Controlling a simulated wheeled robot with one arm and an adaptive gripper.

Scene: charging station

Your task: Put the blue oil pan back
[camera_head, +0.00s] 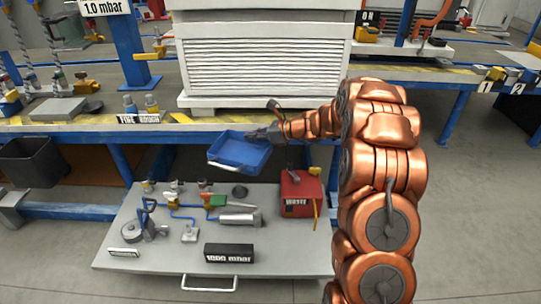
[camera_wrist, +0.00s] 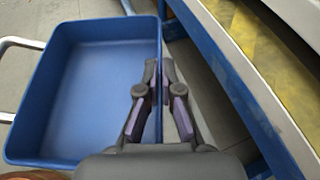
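The blue oil pan (camera_head: 238,152) is a shallow rectangular tray with a pale handle on its near side. It hangs in the air in front of the workbench edge, above the grey pull-out board. My gripper (camera_head: 262,135) is at its right rim. In the wrist view the pan (camera_wrist: 95,90) is empty and fills the left half. There my gripper (camera_wrist: 160,80) has its two fingers close together, one on each side of the pan's right wall, pinching the rim. The fingertips partly cover that wall.
The workbench edge (camera_head: 100,128) with yellow-striped top runs behind the pan. Below, the board (camera_head: 150,260) carries valves, a red box (camera_head: 300,193) and a black "1000 mbar" block (camera_head: 228,253). A dark bin (camera_head: 32,162) hangs at left. A white louvred cabinet (camera_head: 262,60) stands on the bench.

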